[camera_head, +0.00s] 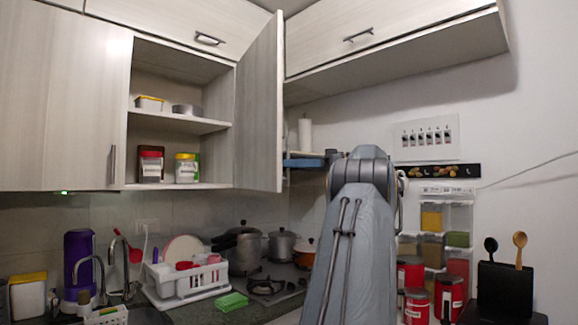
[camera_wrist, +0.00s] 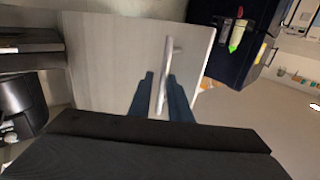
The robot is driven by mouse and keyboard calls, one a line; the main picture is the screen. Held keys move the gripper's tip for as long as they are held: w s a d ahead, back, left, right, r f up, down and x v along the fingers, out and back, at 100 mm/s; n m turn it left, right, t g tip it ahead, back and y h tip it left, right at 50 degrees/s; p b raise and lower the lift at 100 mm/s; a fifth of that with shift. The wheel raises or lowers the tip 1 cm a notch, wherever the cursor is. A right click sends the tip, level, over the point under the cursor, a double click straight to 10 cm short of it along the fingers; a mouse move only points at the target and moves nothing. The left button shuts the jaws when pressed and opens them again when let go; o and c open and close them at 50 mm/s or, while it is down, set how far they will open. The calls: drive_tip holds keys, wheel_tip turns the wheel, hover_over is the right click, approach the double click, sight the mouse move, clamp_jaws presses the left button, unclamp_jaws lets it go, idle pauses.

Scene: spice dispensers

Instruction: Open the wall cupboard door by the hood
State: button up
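The wall cupboard (camera_head: 180,122) has its pale wood-grain door (camera_head: 262,105) swung wide open, showing shelves with jars. The door's outer face and handle are hidden in the head view. In the wrist view the door (camera_wrist: 105,60) fills the middle, with its metal bar handle (camera_wrist: 166,62) standing off it. My gripper (camera_wrist: 160,78) has its two dark fingers apart, one on each side of the handle's lower part. I cannot tell whether either finger touches the handle. In the head view my arm hides most of the gripper.
The hood-side cupboard (camera_head: 395,35) is shut, above and right of the door. Below are a dish rack (camera_head: 187,280), pots (camera_head: 282,245) and a stove (camera_head: 268,287). Red canisters (camera_head: 412,272) and a black utensil holder (camera_head: 505,290) stand at the right.

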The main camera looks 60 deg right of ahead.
drive_tip(key=v, duration=0.6)
drive_tip(key=shift+s, duration=0.25)
